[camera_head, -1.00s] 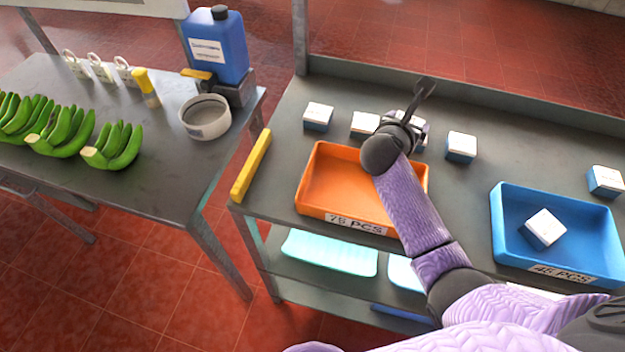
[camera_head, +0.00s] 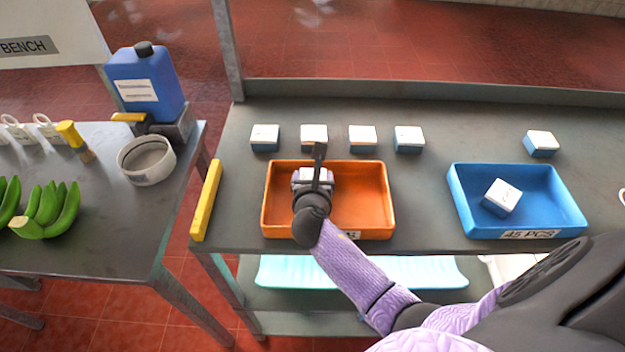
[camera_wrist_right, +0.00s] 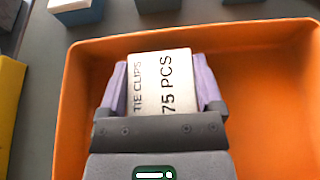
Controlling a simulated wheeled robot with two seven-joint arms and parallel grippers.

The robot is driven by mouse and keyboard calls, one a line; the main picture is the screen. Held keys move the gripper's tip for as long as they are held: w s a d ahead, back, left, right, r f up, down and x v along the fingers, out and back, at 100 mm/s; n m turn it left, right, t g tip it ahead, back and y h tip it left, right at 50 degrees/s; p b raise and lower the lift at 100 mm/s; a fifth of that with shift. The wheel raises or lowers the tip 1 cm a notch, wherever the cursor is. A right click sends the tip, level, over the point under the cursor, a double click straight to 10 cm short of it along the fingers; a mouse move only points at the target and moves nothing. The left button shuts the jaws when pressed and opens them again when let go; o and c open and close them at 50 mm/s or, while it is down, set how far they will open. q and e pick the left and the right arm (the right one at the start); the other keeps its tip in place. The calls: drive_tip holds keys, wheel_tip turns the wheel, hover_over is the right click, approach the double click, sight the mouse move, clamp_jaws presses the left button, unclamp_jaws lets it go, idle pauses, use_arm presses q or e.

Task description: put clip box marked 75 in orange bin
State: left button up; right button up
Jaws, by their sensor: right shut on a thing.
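The clip box (camera_wrist_right: 160,82) reads "TIE CLIPS 75 PCS" in the right wrist view. My right gripper (camera_wrist_right: 163,90) is shut on it, one finger on each side. In the head view the box (camera_head: 312,174) is mostly covered by my right gripper (camera_head: 316,180). Gripper and box are over the left part of the orange bin (camera_head: 362,200), which also fills much of the wrist view (camera_wrist_right: 262,75). I cannot tell whether the box touches the bin floor. The bin holds nothing else that I can see. My left gripper is not in view.
Several white-topped boxes stand behind the bins, such as one at the left (camera_head: 265,138) and one at the far right (camera_head: 541,143). The blue bin (camera_head: 460,205) labelled 45 PCS holds one box (camera_head: 501,197). A yellow bar (camera_head: 206,200) lies at the bench's left edge.

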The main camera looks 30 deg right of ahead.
drive_tip(key=shift+f, duration=0.1)
drive_tip(key=o, duration=1)
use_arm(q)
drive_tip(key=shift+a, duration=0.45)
use_arm(e)
drive_tip(key=shift+s+a+r, duration=0.1)
drive_tip(key=shift+s+r, duration=0.05)
drive_tip(key=shift+r, duration=0.15)
drive_tip(key=p+v, duration=0.4)
drive_tip(key=v, duration=0.7)
drive_tip(key=shift+s+a, duration=0.2)
drive_tip(key=shift+s, duration=0.1)
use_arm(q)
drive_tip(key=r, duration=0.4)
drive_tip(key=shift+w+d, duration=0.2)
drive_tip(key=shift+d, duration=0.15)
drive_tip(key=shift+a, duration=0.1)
